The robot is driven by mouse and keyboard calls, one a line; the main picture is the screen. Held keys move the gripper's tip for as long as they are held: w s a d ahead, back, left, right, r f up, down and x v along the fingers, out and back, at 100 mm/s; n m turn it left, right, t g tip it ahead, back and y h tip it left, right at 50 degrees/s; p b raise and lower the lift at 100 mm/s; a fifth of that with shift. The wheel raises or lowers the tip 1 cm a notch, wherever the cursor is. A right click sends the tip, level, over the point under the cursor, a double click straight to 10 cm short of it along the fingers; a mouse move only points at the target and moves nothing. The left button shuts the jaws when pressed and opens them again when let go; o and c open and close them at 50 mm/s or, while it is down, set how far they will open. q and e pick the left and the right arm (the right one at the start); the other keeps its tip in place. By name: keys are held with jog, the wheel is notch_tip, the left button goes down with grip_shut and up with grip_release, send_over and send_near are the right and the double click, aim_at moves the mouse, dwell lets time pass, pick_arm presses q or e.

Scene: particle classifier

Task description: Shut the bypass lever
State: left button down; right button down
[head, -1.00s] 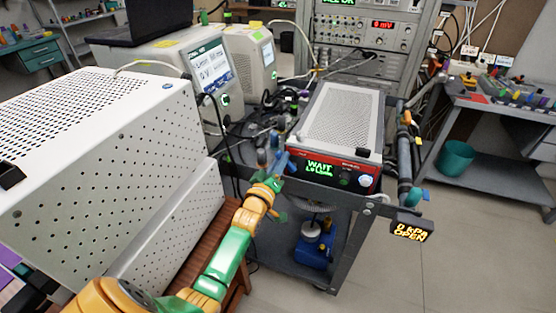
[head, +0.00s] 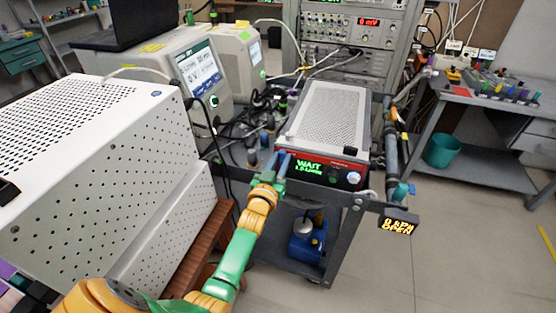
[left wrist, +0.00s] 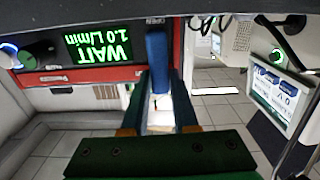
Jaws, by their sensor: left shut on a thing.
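A blue lever (head: 282,165) stands at the left front corner of the red-fronted instrument (head: 322,118) on the cart. In the left wrist view, which is upside down, the same blue lever (left wrist: 157,52) lies between my fingers, beside a small label reading OPEN. My left gripper (head: 270,183) is at the lever and shut on it; its dark fingers also show in the left wrist view (left wrist: 158,88). The lever's base is partly hidden. The green display (left wrist: 98,47) reads WAIT, 1.0 L/min. My right gripper is not in view.
A perforated white box (head: 110,170) stands close to the left of my arm. A teal-handled valve (head: 401,192) and an orange display (head: 398,222) reading OPEN are at the cart's right. Cables crowd behind the lever. The floor (head: 450,250) at right is clear.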

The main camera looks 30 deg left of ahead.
pick_arm(q)
jog(key=shift+d+m, duration=0.1)
jog(key=shift+m, duration=0.2)
jog(key=shift+f, duration=0.1)
jog(key=c, duration=0.7)
grip_release()
jog(key=v, duration=0.7)
